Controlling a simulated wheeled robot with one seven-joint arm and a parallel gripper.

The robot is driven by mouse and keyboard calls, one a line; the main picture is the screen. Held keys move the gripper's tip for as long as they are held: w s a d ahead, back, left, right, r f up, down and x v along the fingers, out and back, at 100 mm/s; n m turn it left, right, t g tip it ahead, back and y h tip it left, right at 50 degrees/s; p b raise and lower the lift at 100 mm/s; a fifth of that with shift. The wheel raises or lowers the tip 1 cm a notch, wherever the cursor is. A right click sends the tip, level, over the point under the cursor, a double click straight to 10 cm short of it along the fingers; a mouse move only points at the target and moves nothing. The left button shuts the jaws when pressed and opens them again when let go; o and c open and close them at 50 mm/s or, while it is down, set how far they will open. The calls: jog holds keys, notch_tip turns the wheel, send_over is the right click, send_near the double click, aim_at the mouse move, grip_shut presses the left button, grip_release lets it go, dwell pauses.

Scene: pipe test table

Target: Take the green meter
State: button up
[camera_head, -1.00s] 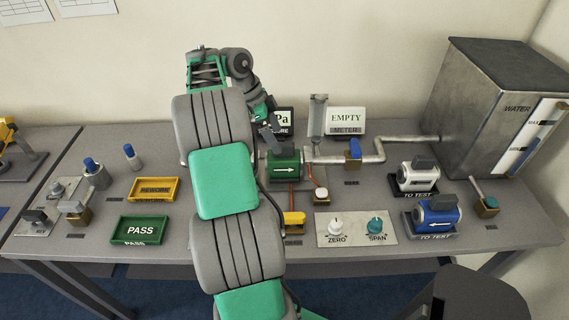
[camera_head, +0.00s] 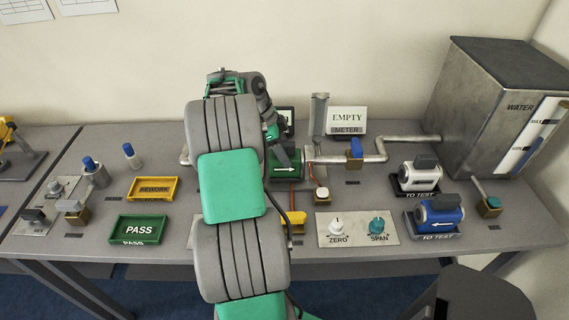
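The green meter (camera_head: 286,170), with a white arrow on it pointing right, sits in the pipe line in the middle of the table. Its left part is hidden behind my arm. My gripper (camera_head: 282,156) points down from the back over the top of the meter. Its dark fingers overlap the meter in the picture. I cannot tell whether they touch it or how far apart they are.
Right of the meter are a pipe with a blue valve (camera_head: 354,148) and an EMPTY sign (camera_head: 347,119). White (camera_head: 418,177) and blue (camera_head: 438,213) meters stand farther right, near a water tank (camera_head: 487,105). The yellow REWORK tray (camera_head: 154,188) and green PASS tray (camera_head: 139,229) lie left.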

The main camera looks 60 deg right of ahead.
grip_shut()
dwell(0.4)
jog(key=shift+d+r, duration=0.1)
jog(key=shift+r, duration=0.05)
